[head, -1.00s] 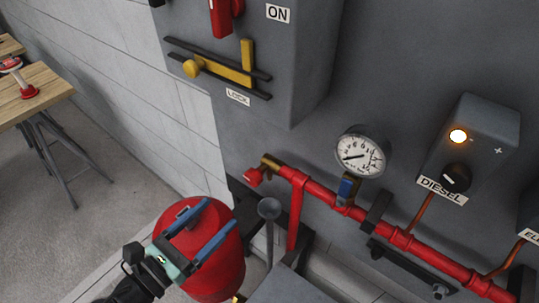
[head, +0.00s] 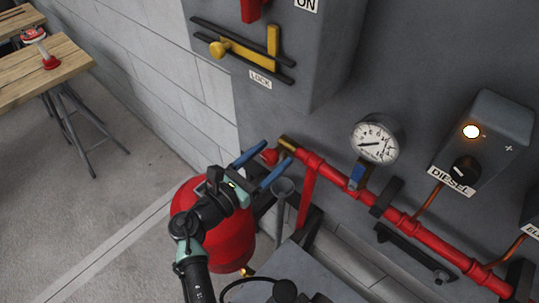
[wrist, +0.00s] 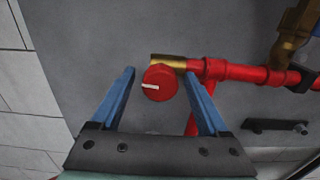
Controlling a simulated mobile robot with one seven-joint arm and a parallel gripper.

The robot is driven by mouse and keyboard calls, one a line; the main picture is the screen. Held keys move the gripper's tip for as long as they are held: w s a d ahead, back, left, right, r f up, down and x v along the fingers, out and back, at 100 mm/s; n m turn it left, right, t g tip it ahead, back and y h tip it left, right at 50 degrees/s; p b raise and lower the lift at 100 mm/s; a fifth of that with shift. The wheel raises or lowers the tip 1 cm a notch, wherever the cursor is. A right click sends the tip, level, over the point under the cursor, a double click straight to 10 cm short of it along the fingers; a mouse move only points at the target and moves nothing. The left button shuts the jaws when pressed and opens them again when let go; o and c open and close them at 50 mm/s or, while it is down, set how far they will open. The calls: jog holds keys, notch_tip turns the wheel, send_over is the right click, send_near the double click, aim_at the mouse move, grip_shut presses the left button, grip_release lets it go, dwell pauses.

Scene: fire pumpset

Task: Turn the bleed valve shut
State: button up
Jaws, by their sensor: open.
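The bleed valve's red knob (head: 270,156) is at the left end of the red pipe, by a brass fitting (head: 287,143). In the head view my gripper's finger partly covers it. In the wrist view the knob (wrist: 160,83) faces me, with a white mark lying nearly level toward its left side. My gripper (head: 279,152) is open and points at the knob. In the wrist view its blue fingers (wrist: 160,74) lie left and right of the knob, with gaps on both sides. I cannot tell whether the fingertips reach its depth.
A red tank (head: 228,240) stands below my gripper. A grey funnel (head: 283,188) is close to its right. The pressure gauge (head: 374,142) and blue-handled valve (head: 356,177) are further right along the red pipe (head: 390,212). A wooden table (head: 45,65) stands at left.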

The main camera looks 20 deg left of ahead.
grip_shut()
dwell(0.3)
jog(key=m+b, duration=0.2)
jog(key=m, duration=0.1)
jog(key=shift+f+m+b, duration=0.2)
jog(key=shift+m+b, duration=0.1)
jog(key=shift+b, duration=0.1)
jog(key=m+b, duration=0.3)
jog(key=m, duration=0.1)
jog(key=shift+a+m+b, duration=0.1)
jog(key=shift+m+b, duration=0.2)
jog(key=m+b, duration=0.4)
jog(key=m, duration=0.1)
jog(key=shift+b, duration=0.35)
jog(key=shift+r+m+b, duration=0.15)
jog(key=shift+m+b, duration=1.1)
jog(key=shift+m, duration=0.35)
